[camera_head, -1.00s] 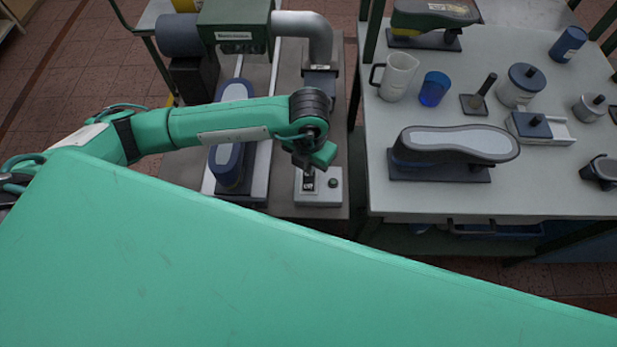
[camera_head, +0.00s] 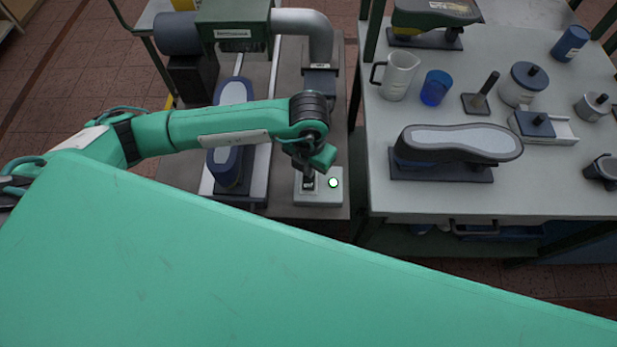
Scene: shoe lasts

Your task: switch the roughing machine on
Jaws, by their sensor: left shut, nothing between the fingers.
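The roughing machine (camera_head: 233,22) stands at the top left, a green housing with a dark motor and a grey duct. Its control box (camera_head: 318,200) is a light grey block on the bench, with a dark switch (camera_head: 308,183) and a round lamp (camera_head: 333,183) that glows white-green. My left gripper (camera_head: 309,176) points down over the switch from above, shut with nothing between its fingers. Its fingertips are at or just above the switch; contact cannot be told, as the gripper partly hides it. My right gripper is not in view.
A shoe last (camera_head: 229,165) stands on the machine bench, left of the box, partly behind my arm. The right table (camera_head: 400,203) holds a sole-up shoe last (camera_head: 460,140), a jug (camera_head: 398,76), a blue cup (camera_head: 435,88) and several pots and tools.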

